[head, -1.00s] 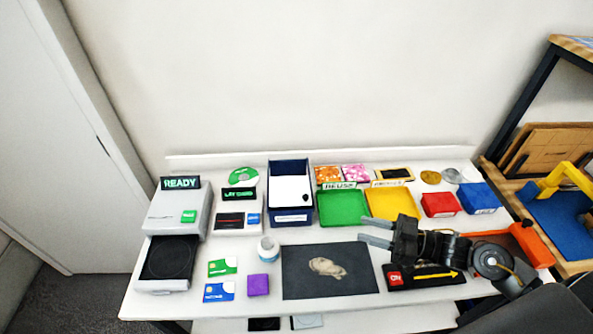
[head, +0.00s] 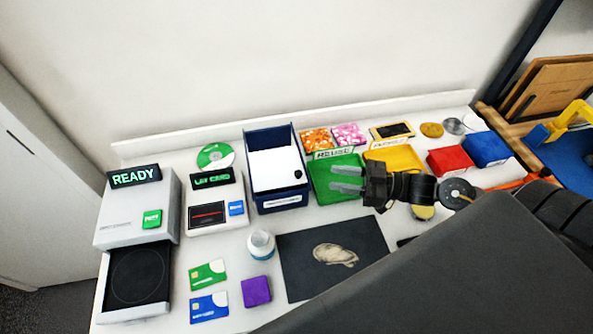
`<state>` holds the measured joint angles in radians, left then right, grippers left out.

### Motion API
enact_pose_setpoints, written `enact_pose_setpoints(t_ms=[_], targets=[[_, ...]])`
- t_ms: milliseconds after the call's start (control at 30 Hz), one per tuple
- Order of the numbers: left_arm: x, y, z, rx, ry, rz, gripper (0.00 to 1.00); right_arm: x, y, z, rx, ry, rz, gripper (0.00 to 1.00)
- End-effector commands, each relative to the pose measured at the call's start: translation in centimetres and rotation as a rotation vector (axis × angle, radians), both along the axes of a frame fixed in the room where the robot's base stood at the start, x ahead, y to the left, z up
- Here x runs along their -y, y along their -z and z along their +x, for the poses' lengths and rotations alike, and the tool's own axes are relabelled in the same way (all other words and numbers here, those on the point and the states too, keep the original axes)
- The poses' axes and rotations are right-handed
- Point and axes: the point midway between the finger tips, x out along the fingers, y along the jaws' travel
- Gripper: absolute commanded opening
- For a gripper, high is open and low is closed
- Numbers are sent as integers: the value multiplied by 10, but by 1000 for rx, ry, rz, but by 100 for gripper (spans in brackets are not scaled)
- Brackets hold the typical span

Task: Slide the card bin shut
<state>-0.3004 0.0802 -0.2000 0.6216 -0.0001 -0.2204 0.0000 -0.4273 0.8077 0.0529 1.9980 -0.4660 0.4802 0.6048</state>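A dark blue bin (head: 275,202) stands at the back middle of the table, a white label on its front. A white panel (head: 272,165) with a black knob (head: 298,174) lies across its top. Dark blue shows behind the panel, at the bin's back; I take this to be the card bin. My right gripper (head: 346,178) is over the green tray, to the right of the bin and apart from it. Its two fingers point left, spread, with nothing between them. My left gripper is not in view.
The green tray (head: 322,187), yellow tray (head: 412,155), red box (head: 450,169) and blue box (head: 486,148) lie to the right. A card device (head: 200,217), a white bottle (head: 261,245) and a dark mat (head: 300,282) are nearby. A large dark shape covers the lower right.

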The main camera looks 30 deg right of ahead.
Motion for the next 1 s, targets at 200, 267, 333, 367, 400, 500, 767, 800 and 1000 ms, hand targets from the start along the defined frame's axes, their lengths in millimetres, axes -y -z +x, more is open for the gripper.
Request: enact_pose_setpoints(t_ms=[200, 267, 333, 367, 400, 500, 767, 800, 1000], targets=[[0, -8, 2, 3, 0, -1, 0, -15, -4, 13, 3, -4, 3, 36], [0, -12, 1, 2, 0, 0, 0, -24, -5, 19, 5, -4, 3, 36], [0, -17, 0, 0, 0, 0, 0, -35, -6, 27, 4, -3, 3, 36], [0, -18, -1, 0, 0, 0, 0, -40, -6, 31, 3, -3, 4, 36], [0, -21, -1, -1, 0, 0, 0, -46, -5, 35, 3, -4, 3, 36], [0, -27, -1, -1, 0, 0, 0, -60, -5, 46, 2, -3, 3, 36], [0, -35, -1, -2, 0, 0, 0, -84, -2, 63, 0, -2, 0, 36], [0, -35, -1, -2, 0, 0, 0, -85, -2, 64, 1, -2, -1, 36], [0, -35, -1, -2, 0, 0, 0, -87, -1, 66, 2, -3, -1, 36]])
